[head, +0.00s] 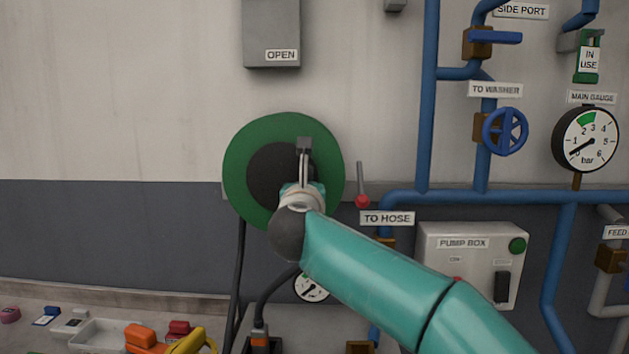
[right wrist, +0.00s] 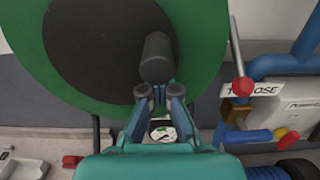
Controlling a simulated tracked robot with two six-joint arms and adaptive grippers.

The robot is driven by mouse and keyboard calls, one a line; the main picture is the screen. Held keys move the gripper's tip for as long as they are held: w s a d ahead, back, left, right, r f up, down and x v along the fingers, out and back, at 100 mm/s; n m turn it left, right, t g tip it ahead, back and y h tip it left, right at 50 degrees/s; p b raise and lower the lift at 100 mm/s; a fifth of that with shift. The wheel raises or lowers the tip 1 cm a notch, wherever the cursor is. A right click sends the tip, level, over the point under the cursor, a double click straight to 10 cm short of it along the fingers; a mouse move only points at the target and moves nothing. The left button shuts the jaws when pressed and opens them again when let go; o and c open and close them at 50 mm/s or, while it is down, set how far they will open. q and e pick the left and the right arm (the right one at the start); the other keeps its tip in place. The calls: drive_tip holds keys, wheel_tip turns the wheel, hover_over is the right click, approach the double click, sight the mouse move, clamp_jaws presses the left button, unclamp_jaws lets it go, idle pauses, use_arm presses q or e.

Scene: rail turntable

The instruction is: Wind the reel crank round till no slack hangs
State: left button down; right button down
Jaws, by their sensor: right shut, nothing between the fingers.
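The reel is a green disc (head: 240,160) with a dark hub (head: 265,175) on the wall. It also fills the upper left of the right wrist view (right wrist: 192,30). A dark grey crank handle (right wrist: 157,58) sticks out from the reel toward the camera. My right gripper (right wrist: 157,92) is shut and empty, with its fingertips just below the handle; whether they touch it I cannot tell. In the head view the right gripper (head: 304,165) covers part of the hub. A black hose (head: 240,270) hangs below the reel. My left gripper is not in view.
A lever with a red ball (head: 362,200) is close right of the reel. Blue pipes (head: 430,100), a pump box (head: 468,250) and a main gauge (head: 585,140) are farther right. A grey box (head: 271,30) is above. A tray (head: 100,335) lies lower left.

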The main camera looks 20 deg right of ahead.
drive_tip(key=shift+s+r, duration=0.1)
drive_tip(key=shift+r, duration=0.2)
drive_tip(key=shift+r+p, duration=0.7)
drive_tip(key=shift+a+r+p, duration=0.25)
drive_tip(key=shift+r+p, duration=0.4)
drive_tip(key=shift+p, duration=0.05)
drive_tip(key=shift+w+a+r+p, duration=0.3)
drive_tip(key=shift+r+p, duration=0.3)
drive_tip(key=shift+a, duration=0.1)
